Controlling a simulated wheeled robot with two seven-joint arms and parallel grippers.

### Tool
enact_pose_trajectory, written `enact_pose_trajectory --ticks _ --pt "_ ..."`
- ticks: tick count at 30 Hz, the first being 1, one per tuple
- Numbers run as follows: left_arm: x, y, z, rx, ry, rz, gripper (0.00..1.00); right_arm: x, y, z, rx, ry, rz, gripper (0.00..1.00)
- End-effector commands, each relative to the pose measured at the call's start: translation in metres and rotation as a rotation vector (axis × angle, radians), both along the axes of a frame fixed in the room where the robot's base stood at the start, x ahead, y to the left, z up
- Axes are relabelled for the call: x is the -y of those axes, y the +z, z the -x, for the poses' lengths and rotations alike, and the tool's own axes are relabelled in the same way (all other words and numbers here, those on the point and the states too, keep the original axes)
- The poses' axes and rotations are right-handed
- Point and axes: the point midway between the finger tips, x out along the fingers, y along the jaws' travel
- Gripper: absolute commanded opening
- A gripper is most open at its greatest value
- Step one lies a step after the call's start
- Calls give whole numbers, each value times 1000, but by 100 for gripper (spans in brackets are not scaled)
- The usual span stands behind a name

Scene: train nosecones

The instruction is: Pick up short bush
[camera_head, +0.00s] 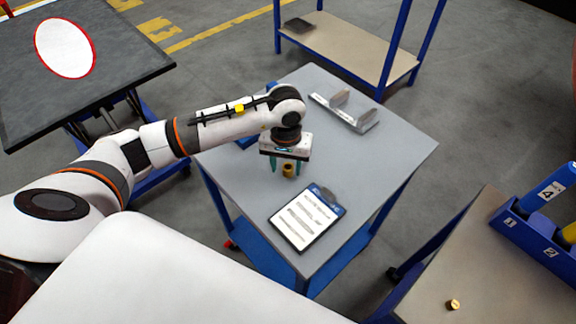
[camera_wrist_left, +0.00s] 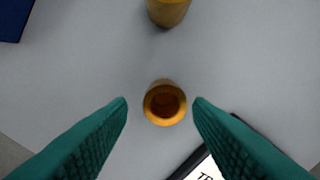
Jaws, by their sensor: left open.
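A small brass-coloured bush (camera_head: 288,171) stands upright on the grey table, under my left gripper (camera_head: 285,168). In the left wrist view this bush (camera_wrist_left: 165,103) shows its round open top between the two green fingertips, with a gap on both sides. My left gripper is open and points down over it. A second brass-coloured bush (camera_wrist_left: 168,12) is cut off by the top edge of the wrist view. I cannot tell from its visible part how tall it is. My right gripper is not in view.
A clipboard with a printed sheet (camera_head: 306,216) lies near the table's front edge. A grey metal bracket (camera_head: 345,114) is at the back. On the right table (camera_head: 470,260) are a small brass piece (camera_head: 453,304) and a blue numbered holder (camera_head: 540,235). The grey table's right side is clear.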

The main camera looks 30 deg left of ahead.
Motion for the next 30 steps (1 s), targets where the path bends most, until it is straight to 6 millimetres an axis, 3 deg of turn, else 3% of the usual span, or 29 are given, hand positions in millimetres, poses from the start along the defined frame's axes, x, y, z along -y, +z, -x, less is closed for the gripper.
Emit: enact_pose_trajectory --ticks 7,14,23,30 --pt "0 -2 0 1 1 0 45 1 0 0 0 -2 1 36" --pt "0 -2 0 1 1 -1 7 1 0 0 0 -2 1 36" --pt "0 4 -1 4 1 -1 7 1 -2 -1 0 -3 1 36" --pt "-1 45 -2 8 0 -1 7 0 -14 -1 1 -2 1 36"
